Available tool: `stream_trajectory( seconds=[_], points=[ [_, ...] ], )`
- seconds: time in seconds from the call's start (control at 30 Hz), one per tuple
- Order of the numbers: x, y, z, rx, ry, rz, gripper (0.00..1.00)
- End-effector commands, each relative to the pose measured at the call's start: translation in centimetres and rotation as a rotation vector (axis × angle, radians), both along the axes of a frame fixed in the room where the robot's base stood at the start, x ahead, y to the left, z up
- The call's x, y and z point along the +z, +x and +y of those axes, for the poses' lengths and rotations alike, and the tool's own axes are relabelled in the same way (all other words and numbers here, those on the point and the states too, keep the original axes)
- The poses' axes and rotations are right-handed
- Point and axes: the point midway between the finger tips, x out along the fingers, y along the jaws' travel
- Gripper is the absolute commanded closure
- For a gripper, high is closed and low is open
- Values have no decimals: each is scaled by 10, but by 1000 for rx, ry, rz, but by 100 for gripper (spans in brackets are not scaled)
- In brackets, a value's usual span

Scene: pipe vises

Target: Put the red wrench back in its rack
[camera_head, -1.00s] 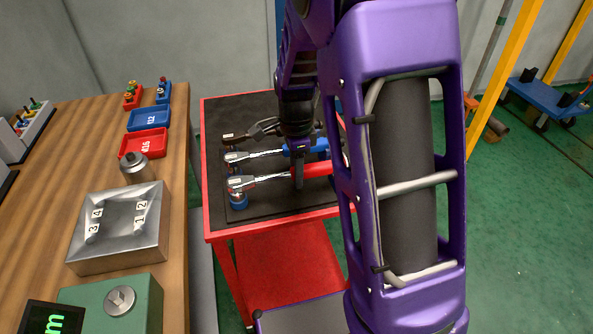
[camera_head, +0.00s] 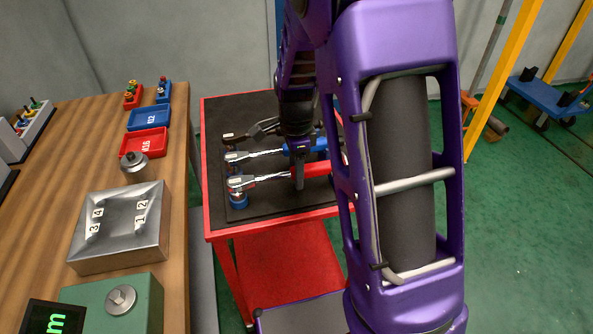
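The red wrench (camera_head: 314,169) has a red handle and a silver head. It lies nearest the front among the wrenches on the red cart, its head above a small blue round piece (camera_head: 238,200) at the left. My gripper (camera_head: 298,178) points down at the red handle, with a dark finger in front of it. The other finger is hidden, so I cannot tell if it grips. The rack is hard to make out; low blue and red pieces show under the wrench heads. My arm hides the handle's right end.
A blue-handled wrench (camera_head: 272,150) and a black wrench (camera_head: 258,130) lie just behind the red one. The cart's dark mat (camera_head: 275,206) is bare in front. A wooden bench (camera_head: 184,215) with a metal block (camera_head: 120,228) and bins stands at left.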

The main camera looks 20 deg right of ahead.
Motion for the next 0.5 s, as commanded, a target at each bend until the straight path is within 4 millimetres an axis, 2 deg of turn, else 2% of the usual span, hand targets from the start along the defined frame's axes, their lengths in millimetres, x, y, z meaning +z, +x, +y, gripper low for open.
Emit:
stream_trajectory(
  seconds=[0.03,0.1,0.37,0.5],
  points=[
    [0,0,0,0,0,0,41],
    [0,0,0,0,0,0,29],
    [-1,-1,0,0,0,2,29],
    [8,0,0,0,0,-1,29]
  ],
)
